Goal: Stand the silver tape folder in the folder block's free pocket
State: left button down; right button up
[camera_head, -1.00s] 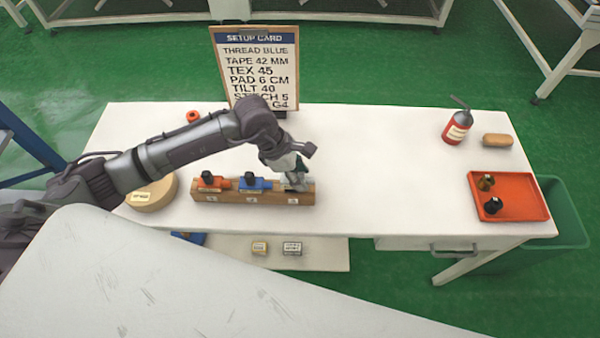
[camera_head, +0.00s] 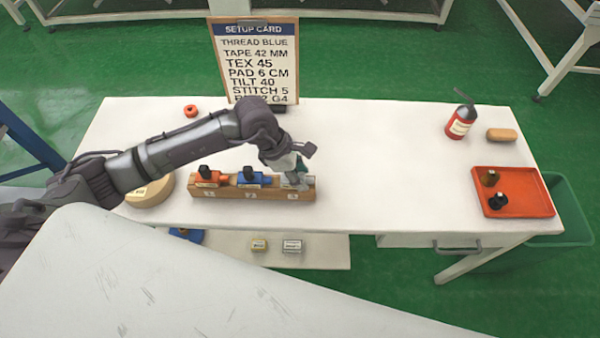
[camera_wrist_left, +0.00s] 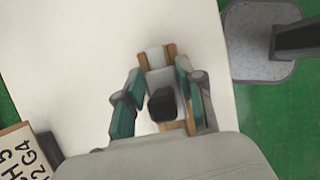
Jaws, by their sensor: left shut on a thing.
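The wooden folder block (camera_head: 222,194) stands near the table's front edge, with three numbered places. An orange folder (camera_head: 212,180) is in place 1 and a blue folder (camera_head: 254,180) in place 2, each with a black knob. My left gripper (camera_head: 297,181) is at place 3, shut on the silver tape folder (camera_head: 294,184), which its fingers partly hide. In the left wrist view the silver folder (camera_wrist_left: 156,78) with its black knob lies between the teal fingers of the left gripper (camera_wrist_left: 160,98), over the block. How deep it sits is hidden. My right gripper is not in view.
A setup card (camera_head: 258,60) stands at the back. A round tan box (camera_head: 150,193) is left of the block. A red tray (camera_head: 525,199) with two knobbed items, a red extinguisher (camera_head: 460,124) and a tan pad (camera_head: 501,135) are at right. The table's middle right is clear.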

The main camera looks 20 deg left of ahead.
pick_arm(q)
jog(key=shift+f, duration=0.2)
jog(key=c, duration=0.6)
grip_release()
jog(key=shift+c, duration=0.2)
jog(key=shift+r, duration=0.1)
jog(key=v, duration=1.2)
